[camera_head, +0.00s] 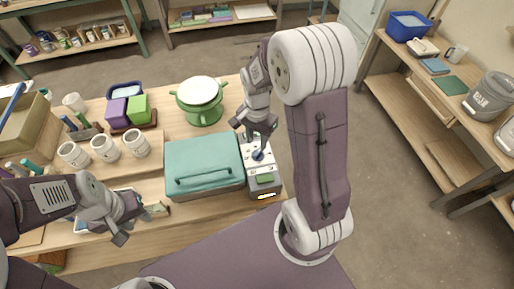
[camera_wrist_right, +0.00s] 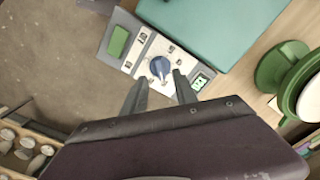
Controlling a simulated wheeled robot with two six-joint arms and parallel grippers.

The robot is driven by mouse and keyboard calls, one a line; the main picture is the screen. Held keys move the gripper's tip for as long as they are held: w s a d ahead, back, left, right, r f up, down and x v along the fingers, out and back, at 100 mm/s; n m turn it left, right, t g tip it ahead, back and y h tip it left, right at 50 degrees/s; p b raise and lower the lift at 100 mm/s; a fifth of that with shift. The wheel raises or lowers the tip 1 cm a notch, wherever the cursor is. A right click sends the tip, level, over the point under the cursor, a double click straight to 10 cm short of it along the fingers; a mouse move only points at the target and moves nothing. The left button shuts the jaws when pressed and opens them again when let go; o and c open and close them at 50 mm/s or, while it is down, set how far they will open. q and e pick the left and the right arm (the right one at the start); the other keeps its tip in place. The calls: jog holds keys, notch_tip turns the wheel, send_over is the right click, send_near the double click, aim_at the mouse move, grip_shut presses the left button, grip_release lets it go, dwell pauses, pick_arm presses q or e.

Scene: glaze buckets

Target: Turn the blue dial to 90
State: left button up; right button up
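The blue dial (camera_wrist_right: 160,67) sits on the light face of a control box (camera_wrist_right: 141,44) at the table's right end; it also shows in the head view (camera_head: 258,155). Its white pointer stands roughly along the box's width in the wrist view, but the scale numbers are too small to read. My right gripper (camera_wrist_right: 160,88) is open just above the dial, its fingers apart on either side and not clearly touching it. In the head view the right gripper (camera_head: 256,134) partly covers the box. My left gripper (camera_head: 133,222) is over the table's front left, with no object visible in it.
A teal case (camera_head: 204,163) stands right beside the box on its left. A green pot (camera_head: 201,100) with a pale top is behind it. Several white jars (camera_head: 105,148) stand to the left. The floor right of the box is clear.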

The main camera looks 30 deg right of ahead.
aim_at(258, 151)
jog(key=f, duration=0.5)
jog(key=shift+w+d+f, duration=0.15)
jog(key=shift+d+f, duration=0.1)
jog(key=shift+d, duration=0.15)
jog(key=shift+a+f, duration=0.25)
jog(key=shift+f, duration=0.1)
jog(key=shift+d, duration=0.1)
jog(key=shift+c, duration=1.3)
grip_shut()
pick_arm(q)
jog(key=shift+w+d+f, duration=0.15)
jog(key=shift+d+f, duration=0.05)
jog(key=shift+d, duration=0.1)
jog(key=shift+r, duration=0.15)
pick_arm(e)
jog(key=shift+n, duration=0.3)
jog(key=n+p, duration=0.1)
jog(key=n, duration=0.2)
jog(key=shift+n, duration=0.3)
pick_arm(q)
jog(key=shift+r+p, duration=0.85)
jog(key=shift+r, duration=0.45)
pick_arm(e)
jog(key=shift+n, duration=2.3)
